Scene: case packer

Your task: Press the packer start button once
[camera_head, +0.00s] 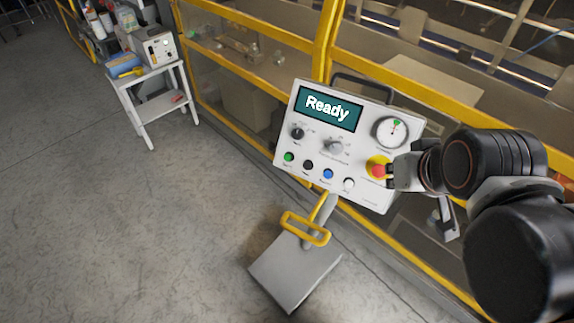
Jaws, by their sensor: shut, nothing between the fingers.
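The white control panel (312,146) stands tilted on a pedestal in the head view. Its screen (328,107) reads "Ready". A row of small buttons runs along its lower part: a green button (289,157), a black button (308,165), a blue button (328,174) and a white button (348,184). Their labels are too small to read. A red emergency-type knob (377,170) on a yellow base is at the right of the row. My gripper (392,173) is shut and empty, right beside the red knob; I cannot tell whether it touches it.
A yellow-framed machine enclosure (325,40) runs behind the panel. A yellow handle (305,229) sticks out from the pedestal above its grey base plate (295,272). A white side table (150,85) with equipment stands at the upper left. The floor at left is clear.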

